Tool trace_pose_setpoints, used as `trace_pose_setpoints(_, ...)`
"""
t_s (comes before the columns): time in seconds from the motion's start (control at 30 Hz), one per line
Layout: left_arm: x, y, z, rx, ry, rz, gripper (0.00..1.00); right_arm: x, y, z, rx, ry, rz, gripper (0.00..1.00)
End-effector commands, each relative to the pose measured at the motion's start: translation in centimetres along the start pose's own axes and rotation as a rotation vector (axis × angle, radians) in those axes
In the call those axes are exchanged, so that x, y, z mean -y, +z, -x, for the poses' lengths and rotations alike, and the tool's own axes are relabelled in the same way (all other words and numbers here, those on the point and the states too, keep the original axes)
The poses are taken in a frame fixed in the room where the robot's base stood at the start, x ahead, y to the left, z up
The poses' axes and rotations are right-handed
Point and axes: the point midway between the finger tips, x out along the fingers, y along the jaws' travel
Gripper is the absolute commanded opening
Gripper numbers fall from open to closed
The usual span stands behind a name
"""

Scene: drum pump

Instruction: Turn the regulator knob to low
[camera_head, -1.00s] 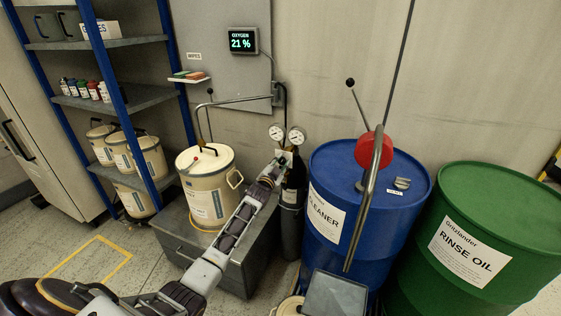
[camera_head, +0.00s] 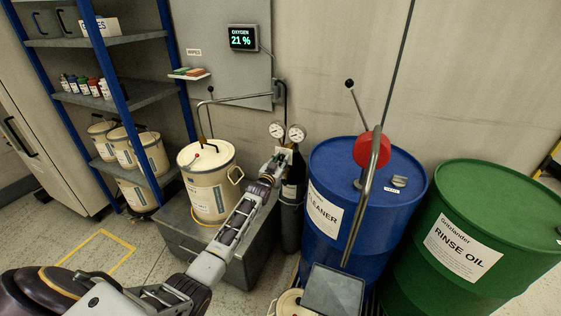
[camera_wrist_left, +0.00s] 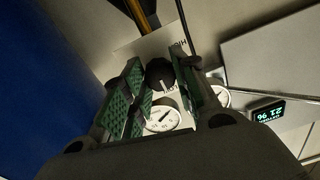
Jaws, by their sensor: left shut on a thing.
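The regulator knob (camera_wrist_left: 160,74) is round and black, with a white mark near its lower edge in the left wrist view. It sits in front of a pale plate (camera_wrist_left: 143,48) with partly hidden lettering. My left gripper (camera_wrist_left: 159,66) is shut on the knob, its green-padded fingers on either side. In the head view my left gripper (camera_head: 281,158) reaches the top of the dark gas cylinder (camera_head: 292,185), just below two round gauges (camera_head: 296,133). The gripper hides the knob there. My right gripper is not in view.
A blue cleaner drum (camera_head: 335,245) stands close right of the cylinder, with a red-headed pump (camera_head: 368,150) on top. A green drum (camera_head: 500,195) stands farther right. A cream bucket (camera_head: 205,165) sits on a grey chest (camera_head: 190,240) at left. An oxygen display (camera_head: 243,38) hangs behind.

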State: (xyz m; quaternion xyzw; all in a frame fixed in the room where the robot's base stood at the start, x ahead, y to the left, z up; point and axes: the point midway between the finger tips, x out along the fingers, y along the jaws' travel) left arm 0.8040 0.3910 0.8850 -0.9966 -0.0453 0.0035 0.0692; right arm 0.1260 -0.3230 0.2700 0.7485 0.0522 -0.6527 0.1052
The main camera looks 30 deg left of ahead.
Motion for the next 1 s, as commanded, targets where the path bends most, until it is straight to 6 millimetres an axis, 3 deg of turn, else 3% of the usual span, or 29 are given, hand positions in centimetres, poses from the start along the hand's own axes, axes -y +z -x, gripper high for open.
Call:
trace_pose_setpoints(0.17,-0.08,0.21,0.04,0.003,0.001,-0.001,0.05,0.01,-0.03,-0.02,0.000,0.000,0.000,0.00)
trace_pose_setpoints(0.2,-0.08,0.21,0.04,0.003,0.001,-0.001,0.34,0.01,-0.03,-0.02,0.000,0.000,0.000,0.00)
trace_pose_setpoints(0.33,-0.06,0.14,0.03,0.002,0.001,-0.002,0.50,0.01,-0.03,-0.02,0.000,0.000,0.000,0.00)
trace_pose_setpoints(1.0,-0.03,0.08,0.98,0.000,0.000,-0.002,0.51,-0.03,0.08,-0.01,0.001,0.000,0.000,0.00)
